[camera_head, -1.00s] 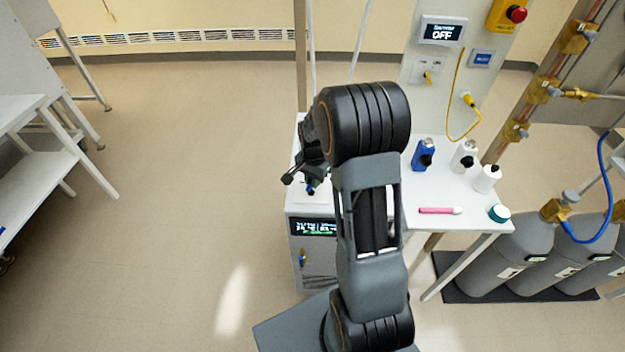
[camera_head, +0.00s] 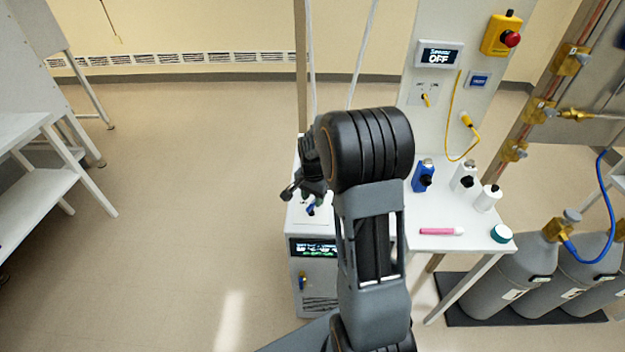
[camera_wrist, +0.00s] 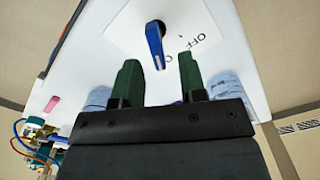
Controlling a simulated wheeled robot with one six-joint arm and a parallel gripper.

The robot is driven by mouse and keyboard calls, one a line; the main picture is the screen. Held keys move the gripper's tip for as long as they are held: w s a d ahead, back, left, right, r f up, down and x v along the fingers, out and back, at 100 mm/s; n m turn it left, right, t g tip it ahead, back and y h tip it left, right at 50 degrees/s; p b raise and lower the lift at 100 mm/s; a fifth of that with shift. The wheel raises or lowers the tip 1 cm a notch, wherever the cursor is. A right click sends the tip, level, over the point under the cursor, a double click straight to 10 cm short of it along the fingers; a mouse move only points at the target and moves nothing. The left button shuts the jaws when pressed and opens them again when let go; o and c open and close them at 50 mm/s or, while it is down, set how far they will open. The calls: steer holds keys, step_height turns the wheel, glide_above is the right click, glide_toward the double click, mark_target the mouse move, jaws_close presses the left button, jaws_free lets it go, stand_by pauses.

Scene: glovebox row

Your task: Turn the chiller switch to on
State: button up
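The chiller (camera_head: 312,272) is a white box with a lit display (camera_head: 313,249), below and left of my arm in the head view. A blue lever (camera_head: 311,209) stands on its top, close to my gripper (camera_head: 300,192). In the wrist view the blue lever switch (camera_wrist: 155,45) sits on a white plate (camera_wrist: 125,30) printed OFF to the lever's right; other lettering is partly hidden. My gripper (camera_wrist: 160,75) has two green fingers spread apart with empty space between them. The lever's tip points down toward that gap. I cannot tell if it touches a finger.
A white table (camera_head: 460,243) right of my arm holds a blue bottle (camera_head: 423,175), white bottles (camera_head: 487,198) and a pink marker (camera_head: 440,231). A wall display (camera_head: 438,55) reads OFF. Gas cylinders (camera_head: 510,265) stand right.

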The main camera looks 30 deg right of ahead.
mark_target(313, 201)
step_height(313, 201, up, 12)
stand_by(0.4)
stand_by(0.7)
